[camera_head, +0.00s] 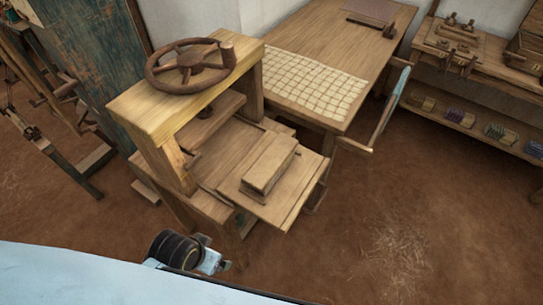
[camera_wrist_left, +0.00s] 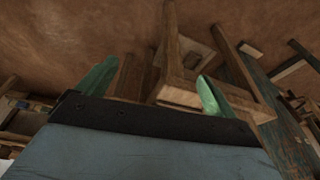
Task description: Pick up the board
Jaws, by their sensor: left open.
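A wooden board with a raised wooden block (camera_head: 270,163) on it lies on the bed of a wooden screw press (camera_head: 185,105). I cannot tell which of these flat pieces is the board meant. In the head view, part of my left arm shows low in front of the press, apart from the block. In the left wrist view, my left gripper (camera_wrist_left: 155,86) has its two green fingers spread wide with nothing between them. Beyond the fingers are wooden frame parts and the brown floor. My right gripper is in neither view.
A handwheel (camera_head: 190,65) tops the press. Behind it stands a long table (camera_head: 350,45) with a grid of pale tiles (camera_head: 312,83). A shelf bench (camera_head: 470,60) is at the right, a wooden frame (camera_head: 45,90) at the left. The floor at front right is clear.

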